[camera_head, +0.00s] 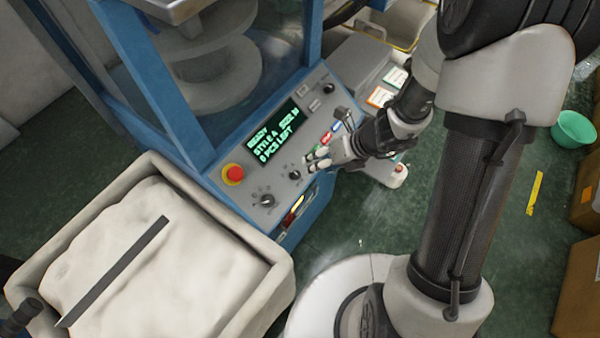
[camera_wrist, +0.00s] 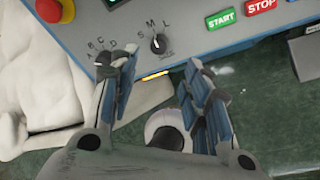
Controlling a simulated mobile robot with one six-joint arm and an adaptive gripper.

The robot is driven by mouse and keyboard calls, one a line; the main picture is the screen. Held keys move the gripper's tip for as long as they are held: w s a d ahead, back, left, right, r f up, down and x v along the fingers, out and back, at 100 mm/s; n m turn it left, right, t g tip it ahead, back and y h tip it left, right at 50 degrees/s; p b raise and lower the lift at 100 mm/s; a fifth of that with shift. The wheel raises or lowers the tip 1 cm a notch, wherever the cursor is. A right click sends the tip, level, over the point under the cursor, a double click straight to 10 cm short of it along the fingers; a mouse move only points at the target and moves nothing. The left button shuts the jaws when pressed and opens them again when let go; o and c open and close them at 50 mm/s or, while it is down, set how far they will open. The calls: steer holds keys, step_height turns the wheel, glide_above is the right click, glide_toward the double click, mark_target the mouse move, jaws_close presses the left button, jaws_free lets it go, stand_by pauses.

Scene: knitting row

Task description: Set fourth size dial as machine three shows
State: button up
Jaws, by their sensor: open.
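The size dial (camera_wrist: 158,43) is a black knob on the grey control panel, with S, M and L marked above it in the wrist view. Its white pointer stands near upright, seemingly toward M. It also shows in the head view (camera_head: 295,175). The green-lettered screen (camera_head: 277,130) reads READY, STYLE A and 0 PCS LEFT; its size letter is too small to be sure of. My gripper (camera_head: 318,158) is open and empty by the panel's front edge. In the wrist view its fingers (camera_wrist: 162,75) are spread below the size dial, apart from it.
The style dial (camera_wrist: 90,57), marked A to D, sits left of the size dial, near one finger. A red stop knob (camera_head: 233,174) is at the panel's left. START (camera_wrist: 221,19) and STOP (camera_wrist: 260,6) buttons lie right. A cloth-filled bin (camera_head: 150,250) stands at left.

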mark_target(297, 174)
steer(key=b+x, duration=0.3)
steer(key=x, duration=0.7)
steer(key=shift+w+a+f, duration=0.1)
steer(key=shift+a+f, duration=0.15)
steer(key=shift+f, duration=0.05)
steer(key=shift+c, duration=0.5)
steer(key=shift+b, duration=0.3)
jaws_close()
